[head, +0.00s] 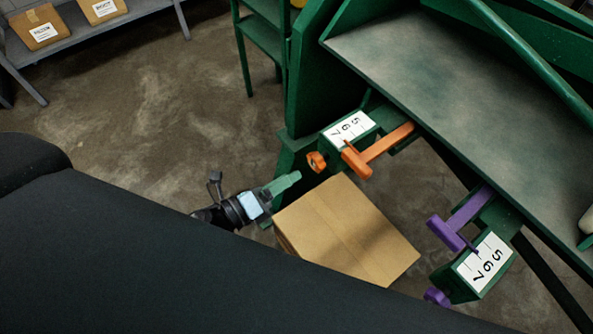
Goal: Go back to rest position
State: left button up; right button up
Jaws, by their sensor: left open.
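My left gripper (282,185) reaches in from the lower left, its wrist partly hidden behind my own dark body. Its greenish fingers point right, just above and left of a closed cardboard box (350,230). They overlap in this view, but the gripper is open and I see nothing held in it. The orange handle (378,150) of the green machine is a short way up and right of the fingertips. My right gripper is not in view.
The green machine (440,75) fills the upper right, with a purple handle (462,218) and number scales (486,262) at its front edge. A grey shelf (85,32) with small boxes stands at the upper left. Concrete floor (150,110) is clear between them.

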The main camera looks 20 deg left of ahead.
pick_arm(q)
jog(key=shift+s+a, duration=0.2)
jog(key=shift+s, duration=0.05)
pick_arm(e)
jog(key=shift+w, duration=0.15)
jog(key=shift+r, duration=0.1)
pick_arm(q)
jog(key=s+a+f+n+g+y+p, duration=0.1)
jog(key=s+f+n+g+y+p, duration=0.1)
jog(key=s+n, duration=0.6)
jog(key=s+a+f+n+g+y+p, duration=0.2)
jog(key=s+f+n+y+p, duration=0.1)
jog(key=s+n, duration=0.5)
jog(key=s+a+f+n+g+y+p, duration=0.2)
jog(key=s+n, duration=0.6)
jog(key=n, duration=0.4)
jog(key=shift+f+n+y+p, duration=0.25)
jog(key=shift+n+y+p, duration=0.2)
jog(key=shift+p, duration=0.25)
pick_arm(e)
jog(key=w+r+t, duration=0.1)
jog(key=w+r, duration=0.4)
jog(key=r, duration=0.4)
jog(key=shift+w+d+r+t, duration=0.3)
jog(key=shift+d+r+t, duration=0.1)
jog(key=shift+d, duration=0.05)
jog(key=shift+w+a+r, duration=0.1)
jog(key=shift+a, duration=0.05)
